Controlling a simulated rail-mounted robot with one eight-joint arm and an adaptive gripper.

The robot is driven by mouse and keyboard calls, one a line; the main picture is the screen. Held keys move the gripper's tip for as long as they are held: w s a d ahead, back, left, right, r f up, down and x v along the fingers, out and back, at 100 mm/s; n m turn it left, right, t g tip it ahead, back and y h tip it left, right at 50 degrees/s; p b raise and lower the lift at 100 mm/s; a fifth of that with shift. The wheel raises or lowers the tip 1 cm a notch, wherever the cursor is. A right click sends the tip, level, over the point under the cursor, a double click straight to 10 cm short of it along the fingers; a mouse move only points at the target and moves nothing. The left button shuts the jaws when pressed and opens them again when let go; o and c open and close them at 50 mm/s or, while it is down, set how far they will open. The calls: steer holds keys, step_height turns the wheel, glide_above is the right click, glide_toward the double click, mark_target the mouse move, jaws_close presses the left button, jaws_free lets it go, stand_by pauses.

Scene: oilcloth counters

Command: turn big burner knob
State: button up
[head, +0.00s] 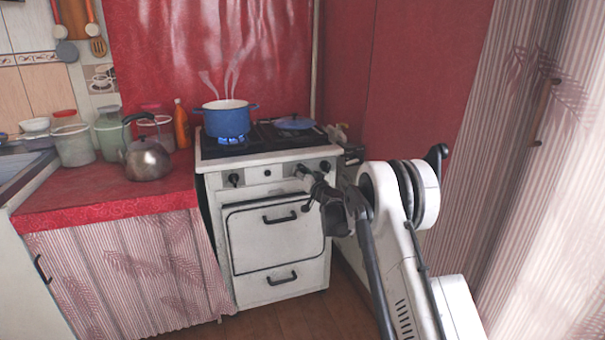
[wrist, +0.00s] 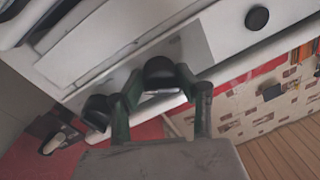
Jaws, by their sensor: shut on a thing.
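The white stove (head: 232,222) has a front panel with several dark round knobs. My gripper (head: 303,174) is at the right part of this panel. In the wrist view my gripper (wrist: 161,84) has its two fingers on either side of a black knob (wrist: 160,70) and is shut on it. A second black knob (wrist: 96,112) is close beside one finger, and a third knob (wrist: 257,18) is farther along the panel. In the head view my gripper and arm partly hide the right knobs; the left knob (head: 234,180) is clear. How far the held knob is turned cannot be told.
A blue pot (head: 227,122) steams over a blue flame (head: 232,140) on the left burner. A blue lid (head: 294,122) lies at the stovetop's right. A kettle (head: 147,160) stands on the red counter (head: 95,207) at left. A red wall is close on the right.

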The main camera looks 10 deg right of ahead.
steer(key=shift+m, duration=1.5)
steer(key=o, duration=1.1)
steer(key=shift+o, duration=0.2)
steer(key=v, duration=1.2)
